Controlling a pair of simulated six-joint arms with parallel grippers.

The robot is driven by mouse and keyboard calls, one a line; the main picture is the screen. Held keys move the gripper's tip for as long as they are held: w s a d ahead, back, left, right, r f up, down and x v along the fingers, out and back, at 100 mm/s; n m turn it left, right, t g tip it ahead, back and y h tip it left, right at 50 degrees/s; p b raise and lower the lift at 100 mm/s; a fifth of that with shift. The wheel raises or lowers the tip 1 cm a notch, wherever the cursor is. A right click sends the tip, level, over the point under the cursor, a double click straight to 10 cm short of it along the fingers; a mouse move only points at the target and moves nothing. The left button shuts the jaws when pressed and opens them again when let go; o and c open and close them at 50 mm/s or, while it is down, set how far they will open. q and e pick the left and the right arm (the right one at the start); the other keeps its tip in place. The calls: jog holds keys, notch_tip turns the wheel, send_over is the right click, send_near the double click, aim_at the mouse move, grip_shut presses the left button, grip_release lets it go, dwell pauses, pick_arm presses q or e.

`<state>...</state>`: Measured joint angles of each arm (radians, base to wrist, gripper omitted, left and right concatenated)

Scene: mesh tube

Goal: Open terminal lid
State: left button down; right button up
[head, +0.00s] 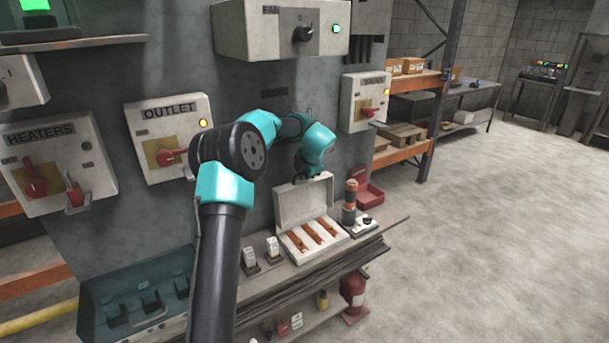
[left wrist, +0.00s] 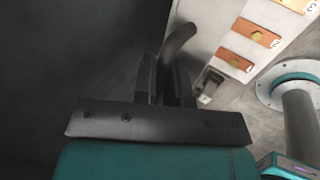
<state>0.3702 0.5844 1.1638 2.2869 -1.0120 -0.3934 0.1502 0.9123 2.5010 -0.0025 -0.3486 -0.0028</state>
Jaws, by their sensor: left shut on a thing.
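The terminal box (head: 312,252) sits on the shelf in the head view, with orange-brown terminals (head: 313,233) in a row inside. Its pale lid (head: 302,201) stands raised, close to upright, at the back of the box. My left gripper (head: 309,177) is at the top edge of the lid. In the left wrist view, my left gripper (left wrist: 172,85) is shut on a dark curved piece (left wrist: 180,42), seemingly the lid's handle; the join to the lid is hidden. The terminals (left wrist: 249,33) also show there at upper right. My right gripper is not in view.
An orange-topped lamp (head: 350,195) stands right of the box, with a red bin (head: 369,193) behind it. Small white-tagged blocks (head: 249,258) are on the left. Wall panels marked OUTLET (head: 187,115) and HEATERS (head: 88,150) are at left. Floor at right is clear.

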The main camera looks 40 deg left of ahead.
pick_arm(q)
jog(key=c, duration=1.2)
grip_release()
jog(key=v, duration=1.7)
jog(key=shift+r, duration=0.25)
jog(key=shift+s+d+f, duration=0.1)
